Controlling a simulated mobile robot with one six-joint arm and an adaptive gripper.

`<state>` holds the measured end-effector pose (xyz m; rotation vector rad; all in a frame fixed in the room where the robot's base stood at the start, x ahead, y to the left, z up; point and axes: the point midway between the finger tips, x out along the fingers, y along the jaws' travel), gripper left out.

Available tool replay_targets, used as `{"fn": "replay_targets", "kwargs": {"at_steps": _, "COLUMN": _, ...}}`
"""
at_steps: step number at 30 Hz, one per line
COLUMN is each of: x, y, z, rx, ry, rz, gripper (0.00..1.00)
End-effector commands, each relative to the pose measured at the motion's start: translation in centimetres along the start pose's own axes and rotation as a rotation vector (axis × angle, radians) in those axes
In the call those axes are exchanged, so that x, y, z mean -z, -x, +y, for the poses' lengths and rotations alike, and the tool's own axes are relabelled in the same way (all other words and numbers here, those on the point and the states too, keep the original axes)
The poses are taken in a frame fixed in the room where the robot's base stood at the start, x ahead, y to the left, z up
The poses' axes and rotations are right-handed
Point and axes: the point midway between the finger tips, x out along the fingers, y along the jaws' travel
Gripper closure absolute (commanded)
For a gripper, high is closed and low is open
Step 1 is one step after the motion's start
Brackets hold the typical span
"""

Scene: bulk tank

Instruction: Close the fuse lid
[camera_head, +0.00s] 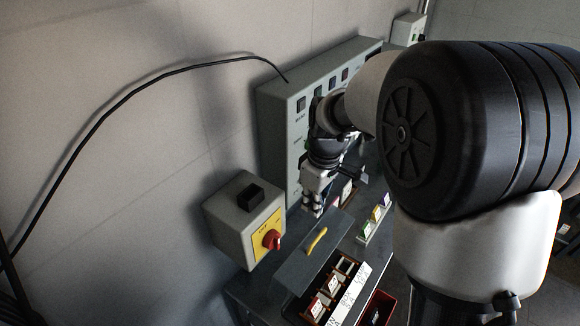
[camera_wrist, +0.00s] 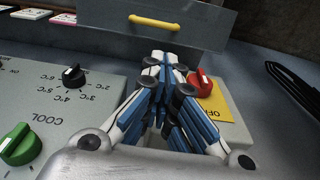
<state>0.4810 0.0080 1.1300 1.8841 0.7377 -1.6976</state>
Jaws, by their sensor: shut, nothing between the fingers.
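The fuse lid (camera_head: 300,262) is a dark grey panel with a yellow handle (camera_head: 316,240). In the head view it stands raised and tilted behind the open fuse compartment, where several fuses (camera_head: 333,284) show. In the wrist view the lid (camera_wrist: 205,22) crosses the top, with its yellow handle (camera_wrist: 155,22) left of centre. My gripper (camera_head: 313,210) is shut and empty, on the wall side of the lid, just above it in the head view. In the wrist view the closed fingertips (camera_wrist: 167,65) point toward the lid below the handle; I cannot tell whether they touch it.
A grey switch box with a red knob (camera_head: 271,240) on a yellow plate is on the wall at left. The grey control cabinet (camera_head: 272,115) is behind my arm. Spare fuses (camera_head: 376,214) stand in a row to the right. A red bin (camera_head: 378,309) is at the front.

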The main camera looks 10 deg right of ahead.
Motion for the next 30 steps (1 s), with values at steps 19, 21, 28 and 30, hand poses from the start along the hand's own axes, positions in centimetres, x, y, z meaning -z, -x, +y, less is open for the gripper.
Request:
{"fn": "replay_targets", "kwargs": {"at_steps": 19, "x": 0.3, "y": -9.2, "z": 0.4, "rx": 0.013, "ry": 0.028, "rz": -0.009, "gripper": 1.00}}
{"fn": "replay_targets", "kwargs": {"at_steps": 21, "x": 0.3, "y": -10.0, "z": 0.4, "rx": 0.013, "ry": 0.028, "rz": -0.009, "gripper": 1.00}}
{"fn": "replay_targets", "kwargs": {"at_steps": 28, "x": 0.4, "y": -11.2, "z": 0.4, "rx": 0.011, "ry": 0.028, "rz": -0.007, "gripper": 1.00}}
{"fn": "replay_targets", "kwargs": {"at_steps": 30, "x": 0.4, "y": -11.2, "z": 0.4, "rx": 0.011, "ry": 0.028, "rz": -0.007, "gripper": 1.00}}
